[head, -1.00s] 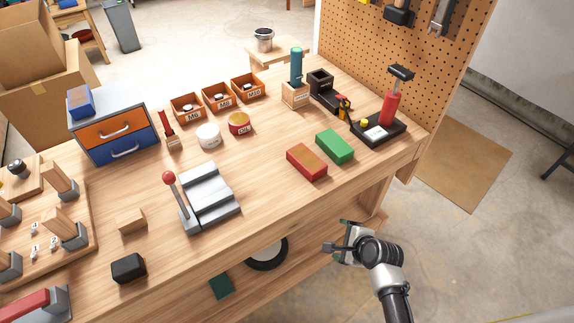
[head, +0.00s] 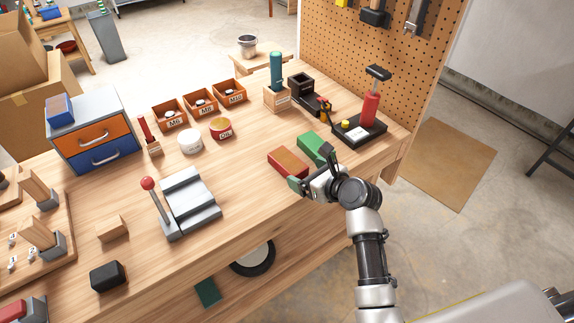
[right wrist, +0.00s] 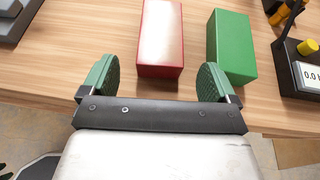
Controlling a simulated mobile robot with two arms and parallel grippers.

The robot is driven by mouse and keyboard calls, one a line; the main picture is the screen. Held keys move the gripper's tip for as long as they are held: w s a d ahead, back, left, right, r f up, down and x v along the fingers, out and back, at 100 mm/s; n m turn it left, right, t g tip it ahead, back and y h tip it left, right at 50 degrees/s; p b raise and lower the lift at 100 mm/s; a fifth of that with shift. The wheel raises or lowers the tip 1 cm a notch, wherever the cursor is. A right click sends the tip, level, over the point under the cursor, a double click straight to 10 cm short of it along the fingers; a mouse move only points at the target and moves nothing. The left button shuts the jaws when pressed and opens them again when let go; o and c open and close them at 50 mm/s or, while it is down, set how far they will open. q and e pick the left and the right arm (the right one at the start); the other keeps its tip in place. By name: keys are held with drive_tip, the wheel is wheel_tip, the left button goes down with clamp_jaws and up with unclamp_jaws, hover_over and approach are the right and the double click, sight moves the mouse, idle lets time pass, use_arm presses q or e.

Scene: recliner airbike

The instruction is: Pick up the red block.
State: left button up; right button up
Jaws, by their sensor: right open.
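The red block (head: 288,161) lies on the wooden workbench near its front edge, to the left of the green block (head: 312,147). My right gripper (head: 313,173) is open and empty at the bench's front edge, just in front of the two blocks. In the right wrist view, the red block (right wrist: 161,42) lies ahead of the gap between the green-padded fingers (right wrist: 156,80), with its near end close to the fingertips. The green block (right wrist: 231,47) lies just beyond the right finger. My left gripper is not in view.
A black base with a red cylinder (head: 370,108) stands right of the blocks. A grey stepped fixture with a red-knobbed lever (head: 190,203) stands to the left. Orange bins (head: 199,103) are farther back. Bare bench top lies left of the red block.

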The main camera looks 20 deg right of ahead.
sight(294, 166)
drive_tip(key=x, duration=0.6)
drive_tip(key=shift+w+r+b, duration=0.2)
drive_tip(key=shift+b, duration=0.15)
drive_tip(key=c, duration=1.1)
